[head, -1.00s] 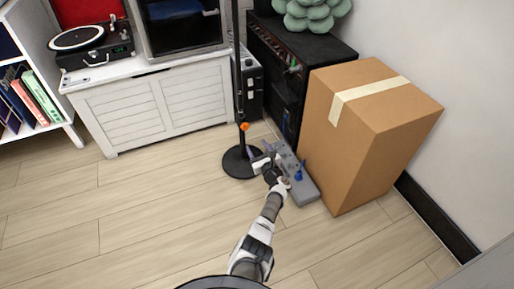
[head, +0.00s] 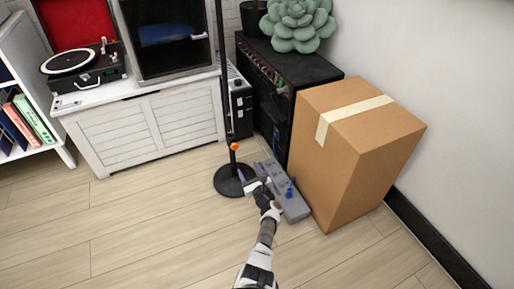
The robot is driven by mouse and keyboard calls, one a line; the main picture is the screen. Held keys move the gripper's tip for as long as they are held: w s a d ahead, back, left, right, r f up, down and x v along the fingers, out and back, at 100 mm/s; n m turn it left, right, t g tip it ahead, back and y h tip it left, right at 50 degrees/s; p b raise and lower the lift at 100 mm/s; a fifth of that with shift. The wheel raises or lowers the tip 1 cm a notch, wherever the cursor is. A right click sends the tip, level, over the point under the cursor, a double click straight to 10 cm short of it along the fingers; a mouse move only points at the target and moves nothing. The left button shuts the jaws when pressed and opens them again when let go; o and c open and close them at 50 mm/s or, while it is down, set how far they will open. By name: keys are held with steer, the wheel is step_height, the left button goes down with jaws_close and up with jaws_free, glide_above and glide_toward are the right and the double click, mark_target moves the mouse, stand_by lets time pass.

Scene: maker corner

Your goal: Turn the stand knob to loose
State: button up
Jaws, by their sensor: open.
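A black stand with a round base (head: 229,186) and a tall thin pole (head: 222,70) stands on the floor in the middle of the head view. An orange knob (head: 235,146) sits low on the pole. My gripper (head: 254,184) is open, just right of the stand's base and below the knob in the picture. It is apart from the knob, and its jaws look empty. The knob's setting is too small to read.
A grey board with blue parts (head: 292,207) lies close right of my gripper. A cardboard box (head: 355,160) and a black amplifier (head: 262,90) stand behind it to the right. A white cabinet (head: 150,130) is behind the stand. The floor (head: 130,225) at the left is clear.

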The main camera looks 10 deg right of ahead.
mark_target(235, 148)
steer(key=b+x, duration=0.3)
steer(key=x, duration=0.1)
steer(key=b+x, duration=0.7)
steer(key=x, duration=0.1)
steer(key=shift+f, duration=0.3)
steer(key=shift+w+a+r+b, duration=0.15)
steer(key=shift+w+b, duration=0.25)
steer(key=shift+b, duration=0.15)
steer(key=shift+w+a+r+b, duration=0.1)
steer(key=shift+w+a+b, duration=0.1)
steer(key=shift+w+b, duration=0.3)
steer(key=shift+c, duration=0.5)
